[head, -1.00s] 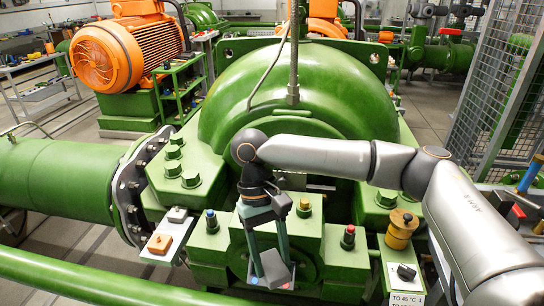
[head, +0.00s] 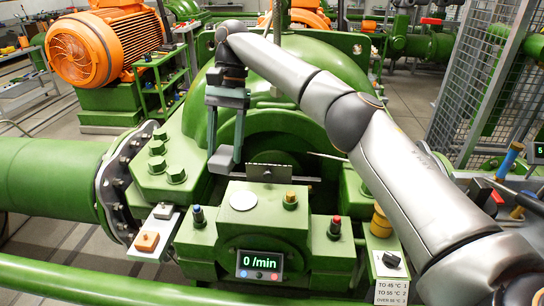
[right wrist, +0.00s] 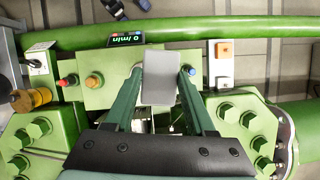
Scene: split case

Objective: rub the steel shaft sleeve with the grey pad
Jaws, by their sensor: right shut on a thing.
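My right gripper (head: 225,160) is shut on the grey pad (right wrist: 160,78), a flat rectangular block between its two fingertips. The pad (head: 221,159) also shows in the head view, tilted, held up at the left end of the gap behind the front bearing housing. In that gap a grey metal piece with a toothed upper edge (head: 272,172) lies level. It seems to belong to the steel shaft sleeve, but I cannot tell its full outline. The pad appears apart from it. My left gripper is not in view.
The green bearing housing (head: 262,222) carries a display reading 0 /min (head: 260,264), a pale disc (head: 243,201) and several coloured knobs. Large bolts (head: 157,165) stand at the left. A yellow pot (head: 381,222) stands at the right, and a mesh guard (head: 490,80) behind it.

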